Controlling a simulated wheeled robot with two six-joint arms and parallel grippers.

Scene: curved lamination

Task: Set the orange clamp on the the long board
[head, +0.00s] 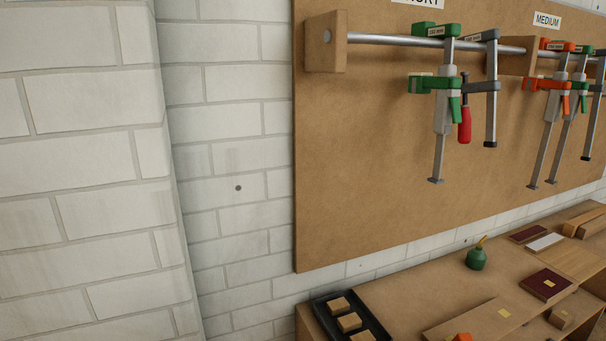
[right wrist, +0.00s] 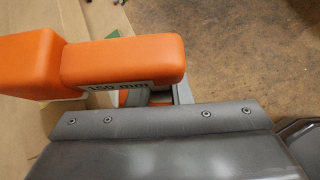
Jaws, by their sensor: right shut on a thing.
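An orange clamp (right wrist: 125,62) with a 150 mm label fills the upper left of the right wrist view. My right gripper (right wrist: 160,115) is shut on it; the grey gripper body hides the lower part of the clamp. Pale tan wood lies below the clamp at the left of that view. In the head view, a long, light board (head: 478,318) with a yellow label lies on the workbench. A small orange piece (head: 462,338) shows at the bottom edge beside it; too little shows to tell its contact. My left gripper is out of view.
Green clamps (head: 440,85) and orange clamps (head: 553,85) hang on a wall rack above the workbench (head: 410,285). A black tray (head: 345,322) with wood blocks, a green bottle (head: 476,259) and a dark red block (head: 546,284) stand on the bench.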

